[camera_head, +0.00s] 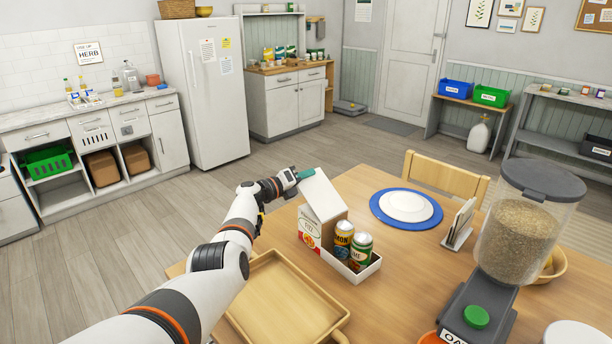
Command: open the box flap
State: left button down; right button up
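The white printed box (309,231) stands on the wooden table, left of its middle. Its white flap (321,195) is a raised, slanted panel at the top of the box. My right gripper is out of view.
A wooden tray (256,270) lies left of the box, under my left arm. A blue-rimmed plate (434,213), a small stand (459,226) and a tall grain dispenser (516,240) are to the right. Bare table lies between box and dispenser.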

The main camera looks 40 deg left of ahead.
pick_arm(q)
jog(key=shift+f, duration=0.15)
jog(key=c, duration=1.6)
grip_release()
jog(key=shift+c, duration=0.2)
jog(key=shift+s+a+p, duration=0.1)
jog(key=shift+s+p, duration=0.3)
jog(key=shift+p, duration=0.05)
jog(key=shift+p+v, duration=0.8)
jog(key=shift+v, duration=0.3)
jog(key=v, duration=0.9)
